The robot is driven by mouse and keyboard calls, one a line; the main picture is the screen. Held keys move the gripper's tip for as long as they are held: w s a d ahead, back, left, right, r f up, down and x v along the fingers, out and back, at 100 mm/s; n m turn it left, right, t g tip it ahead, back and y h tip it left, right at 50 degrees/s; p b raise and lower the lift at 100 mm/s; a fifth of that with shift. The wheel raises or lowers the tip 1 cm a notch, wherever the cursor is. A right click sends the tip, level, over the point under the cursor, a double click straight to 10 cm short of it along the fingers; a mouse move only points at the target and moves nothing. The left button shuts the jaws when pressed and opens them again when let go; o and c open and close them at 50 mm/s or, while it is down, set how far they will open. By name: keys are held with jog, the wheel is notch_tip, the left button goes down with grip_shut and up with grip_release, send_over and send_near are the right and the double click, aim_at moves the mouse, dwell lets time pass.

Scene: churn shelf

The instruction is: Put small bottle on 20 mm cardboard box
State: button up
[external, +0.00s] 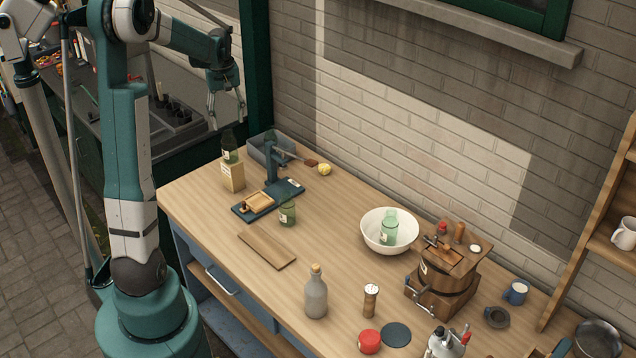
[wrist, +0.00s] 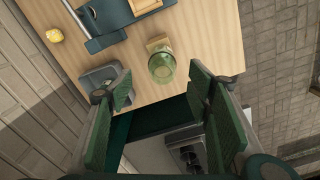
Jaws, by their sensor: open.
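A dark green bottle (external: 230,147) with a pale label stands upright on a tan cardboard box (external: 233,177) at the table's far left. In the wrist view the bottle (wrist: 162,68) is seen from above and hides part of the box (wrist: 158,42). My gripper (external: 226,108) is open and empty, above the bottle and apart from it. In the wrist view its green-padded fingers (wrist: 160,84) are spread, with the bottle between and beyond them. A smaller green jar (external: 287,213) stands on the table. Another green bottle (external: 388,228) is in the white bowl (external: 372,242).
A grey metal tray (external: 262,152) and a blue stand (external: 272,180) are close to the box. A wooden board (external: 266,250), grey corked bottle (external: 315,296), and wooden churn (external: 446,285) stand further right. The table between the board and bowl is clear.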

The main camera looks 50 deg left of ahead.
jog(key=s+d+r+m+t, duration=0.1)
jog(key=d+r+m, duration=0.15)
jog(key=d, duration=0.55)
jog(key=s+d+r+m+t+y, duration=0.15)
jog(key=d+r, duration=0.25)
jog(key=d, duration=0.5)
jog(key=s+d+r+m+t+h, duration=0.1)
jog(key=s+d+r+m, duration=0.15)
jog(key=d, duration=0.55)
jog(key=s+d+m+t, duration=0.2)
jog(key=s+d+m, duration=0.1)
jog(key=s+d, duration=0.4)
jog(key=s+d+m+t, duration=0.1)
jog(key=s+d+m, duration=0.3)
jog(key=d, duration=1)
jog(key=s+f, duration=0.1)
jog(key=s, duration=0.1)
jog(key=shift+s+d+t, duration=0.15)
jog(key=shift+s+t, duration=0.2)
jog(key=shift+s, duration=0.05)
